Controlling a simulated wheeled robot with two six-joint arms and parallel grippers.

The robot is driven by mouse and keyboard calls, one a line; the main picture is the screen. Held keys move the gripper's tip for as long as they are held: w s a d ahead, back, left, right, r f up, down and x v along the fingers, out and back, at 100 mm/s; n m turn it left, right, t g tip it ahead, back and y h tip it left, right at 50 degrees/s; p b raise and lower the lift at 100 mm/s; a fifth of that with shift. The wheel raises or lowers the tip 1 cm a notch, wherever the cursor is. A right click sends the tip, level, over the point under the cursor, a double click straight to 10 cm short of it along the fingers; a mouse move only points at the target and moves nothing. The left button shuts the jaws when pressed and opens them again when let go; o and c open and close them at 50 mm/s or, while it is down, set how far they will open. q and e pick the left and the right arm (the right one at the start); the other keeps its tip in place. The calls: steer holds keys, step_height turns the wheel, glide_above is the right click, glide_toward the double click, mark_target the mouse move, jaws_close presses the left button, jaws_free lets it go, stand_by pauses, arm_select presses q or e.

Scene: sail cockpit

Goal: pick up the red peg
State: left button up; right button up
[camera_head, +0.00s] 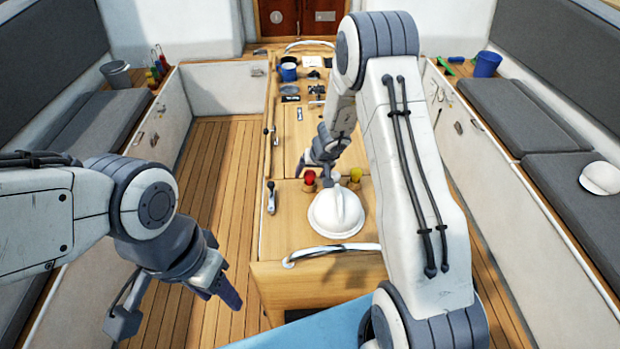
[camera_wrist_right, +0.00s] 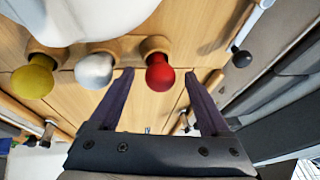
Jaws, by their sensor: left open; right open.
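The red peg (camera_head: 309,178) stands on the wooden cockpit table, just behind the white dome, in the head view. In the right wrist view the red peg (camera_wrist_right: 159,73) has a round head and sits in a wooden collar. My right gripper (camera_head: 317,165) is open and empty above the pegs. In its wrist view the fingertips (camera_wrist_right: 158,72) lie on either side of the red head; I cannot tell how much depth separates them. A white peg (camera_wrist_right: 95,70) and a yellow peg (camera_wrist_right: 34,77) stand in the same row. My left gripper (camera_head: 178,312) is open and empty over the floor.
The white dome (camera_head: 337,213) stands close to the pegs on the table (camera_head: 285,238), with a metal rail (camera_head: 330,252) at the near edge. A blue mug (camera_head: 288,72) and small items lie farther back. Grey benches line both sides; the left floor (camera_head: 222,160) is clear.

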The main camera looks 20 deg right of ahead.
jaws_close()
stand_by(0.3)
